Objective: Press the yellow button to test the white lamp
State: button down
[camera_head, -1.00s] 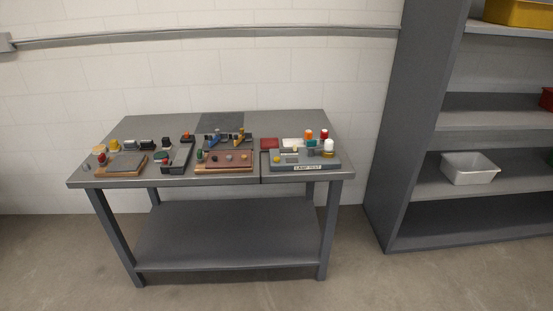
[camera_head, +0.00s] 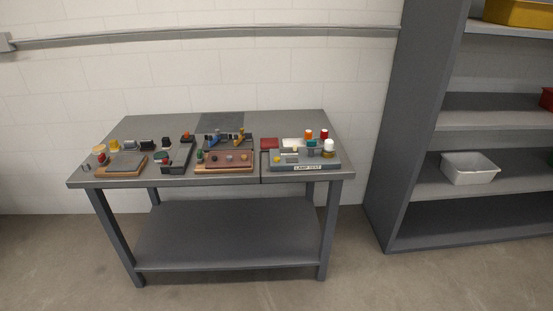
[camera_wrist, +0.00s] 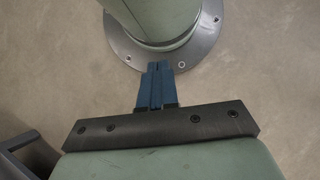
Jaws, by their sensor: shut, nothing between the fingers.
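The lamp test box (camera_head: 318,161) is a grey panel on the right part of the workbench, with a "LAMP TEST" label on its front. A small yellow button (camera_head: 277,159) sits at its left end. The white lamp (camera_head: 328,146) stands at its right end on a brassy base. My gripper (camera_wrist: 158,68) shows only in the wrist view, with its blue fingers together and nothing between them. It is over bare floor beside my own round base, away from the bench. The head view does not show it.
The workbench (camera_head: 165,128) also carries a wooden board (camera_head: 122,165), a brown panel with knobs (camera_head: 225,162) and several small coloured parts. A shelf unit with a white bin (camera_head: 470,168) is at right. The floor in front is clear.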

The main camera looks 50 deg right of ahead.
jog(key=shift+d, duration=0.1)
jog(key=w+d+r+m+t, duration=0.25)
jog(key=w+d+r, duration=0.45)
jog(key=d, duration=0.4)
jog(key=w+d+r+m+t, duration=0.25)
jog(key=w+d+r, duration=0.35)
jog(key=w+d, duration=0.35)
jog(key=w+d+r+m+t, duration=0.25)
jog(key=w+d+r, duration=0.4)
jog(key=d, duration=0.45)
jog(key=w+d+r+m+t, duration=0.1)
jog(key=d+r, duration=0.6)
jog(key=r, duration=0.1)
jog(key=w+d+r+m+t+h, duration=0.1)
jog(key=w+d+r, duration=0.1)
jog(key=d+r, duration=0.6)
jog(key=w+d+r+m+t+h, duration=0.1)
jog(key=w+d+r+t, duration=0.1)
jog(key=d+r, duration=0.6)
jog(key=shift+w+d+r, duration=0.15)
jog(key=shift+w+r, duration=0.05)
jog(key=shift+r, duration=0.4)
jog(key=w+d+r+t, duration=0.2)
jog(key=w+r, duration=0.2)
jog(key=r, duration=0.3)
jog(key=w+d+r+t, duration=0.2)
jog(key=w+r, duration=0.2)
jog(key=r, duration=0.3)
jog(key=shift+r+y, duration=0.3)
jog(key=shift+r, duration=0.05)
